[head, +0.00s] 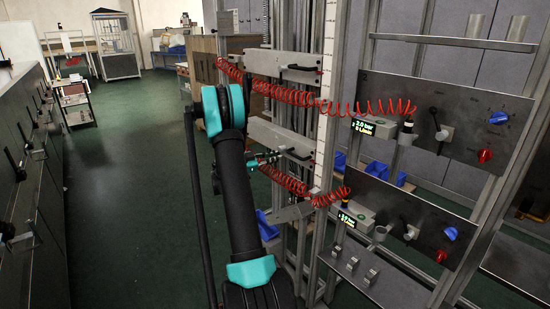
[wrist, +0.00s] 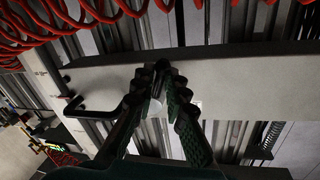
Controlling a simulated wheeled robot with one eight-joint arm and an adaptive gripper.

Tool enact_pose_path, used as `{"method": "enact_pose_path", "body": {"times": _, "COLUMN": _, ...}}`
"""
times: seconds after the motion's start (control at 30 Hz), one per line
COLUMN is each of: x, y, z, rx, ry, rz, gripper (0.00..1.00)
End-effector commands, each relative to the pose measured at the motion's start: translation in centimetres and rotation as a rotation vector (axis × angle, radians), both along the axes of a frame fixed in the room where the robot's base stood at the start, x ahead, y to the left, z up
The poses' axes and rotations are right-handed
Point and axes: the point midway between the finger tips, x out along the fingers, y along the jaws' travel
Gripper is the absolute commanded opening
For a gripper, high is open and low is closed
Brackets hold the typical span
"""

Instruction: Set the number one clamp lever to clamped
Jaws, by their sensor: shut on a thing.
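A grey clamp bar (head: 280,137) with a black clamp lever (head: 300,154) at its right end stands at mid height on the metal frame. My gripper (head: 270,160) reaches it from the left, and its fingers are small and partly hidden there. In the wrist view the pale bar (wrist: 235,80) crosses the picture, and a black bent lever (wrist: 97,113) runs along its lower left side to the fingers. My gripper (wrist: 165,85) is shut on the lever, with the fingers hiding the held part. No number is readable on the lever.
A second bar (head: 285,67) with a black lever sits above. Red coiled hoses (head: 300,97) hang close in front of the frame. Two control panels (head: 440,120) with knobs stand at right. The green floor aisle (head: 130,150) at left is clear.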

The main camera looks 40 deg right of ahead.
Motion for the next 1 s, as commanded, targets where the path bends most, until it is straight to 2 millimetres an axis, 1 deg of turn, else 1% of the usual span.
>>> {"method": "enact_pose_path", "body": {"times": 0.17, "x": 0.0, "y": 0.0, "z": -0.1, "rx": 0.000, "ry": 0.010, "rz": 0.001, "gripper": 0.00}}
{"method": "enact_pose_path", "body": {"times": 0.23, "x": -0.2, "y": 0.0, "z": -0.1, "rx": -0.003, "ry": 0.045, "rz": 0.000, "gripper": 0.00}}
{"method": "enact_pose_path", "body": {"times": 0.5, "x": -1.2, "y": -0.1, "z": -0.4, "rx": -0.022, "ry": 0.296, "rz": 0.000, "gripper": 0.00}}
{"method": "enact_pose_path", "body": {"times": 0.6, "x": -1.4, "y": -0.1, "z": -0.5, "rx": -0.027, "ry": 0.356, "rz": 0.001, "gripper": 0.00}}
{"method": "enact_pose_path", "body": {"times": 0.73, "x": -1.5, "y": -0.1, "z": -0.5, "rx": -0.028, "ry": 0.385, "rz": 0.000, "gripper": 0.00}}
{"method": "enact_pose_path", "body": {"times": 0.97, "x": -1.5, "y": -0.1, "z": -0.5, "rx": -0.027, "ry": 0.385, "rz": -0.001, "gripper": 0.00}}
{"method": "enact_pose_path", "body": {"times": 1.0, "x": -1.5, "y": -0.1, "z": -0.5, "rx": -0.027, "ry": 0.385, "rz": -0.001, "gripper": 0.16}}
